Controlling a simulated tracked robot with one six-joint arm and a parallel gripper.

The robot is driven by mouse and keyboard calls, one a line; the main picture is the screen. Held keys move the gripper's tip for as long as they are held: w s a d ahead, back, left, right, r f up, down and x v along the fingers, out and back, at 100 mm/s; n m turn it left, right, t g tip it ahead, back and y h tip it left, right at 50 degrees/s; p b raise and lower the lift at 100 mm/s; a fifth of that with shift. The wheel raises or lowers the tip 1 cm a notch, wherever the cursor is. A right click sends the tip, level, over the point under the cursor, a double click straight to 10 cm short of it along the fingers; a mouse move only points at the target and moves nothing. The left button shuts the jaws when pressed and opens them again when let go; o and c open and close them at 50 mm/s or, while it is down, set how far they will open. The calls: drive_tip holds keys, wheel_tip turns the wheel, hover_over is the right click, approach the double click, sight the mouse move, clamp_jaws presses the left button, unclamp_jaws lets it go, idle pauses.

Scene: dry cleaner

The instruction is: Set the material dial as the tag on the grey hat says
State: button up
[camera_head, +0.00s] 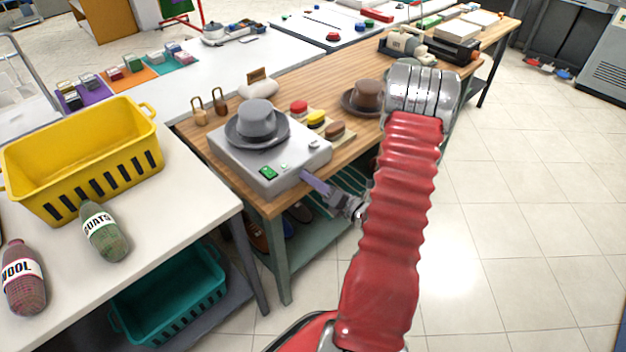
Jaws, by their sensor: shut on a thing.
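The grey hat (256,123) sits brim down on a light grey machine (236,165) on the wooden bench. The machine's top has a small lit green panel (268,172) and small controls (285,168) beside it. I cannot tell which control is the material dial. My gripper (333,196) is at the machine's front right edge, low beside the bench edge. It is shut on a flat lavender piece (317,184), which reaches to the machine's edge. I cannot tell whether this piece is the tag. No readable writing shows on the hat.
The right floor is clear.

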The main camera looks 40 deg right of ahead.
drive_tip(key=shift+d, duration=0.15)
drive_tip(key=o, duration=1)
drive_tip(key=shift+o, duration=0.2)
drive_tip(key=shift+s, duration=0.1)
drive_tip(key=s, duration=1.3)
drive_tip(key=shift+s+d+r, duration=0.15)
drive_tip(key=shift+s+r, duration=0.15)
drive_tip(key=shift+r, duration=0.05)
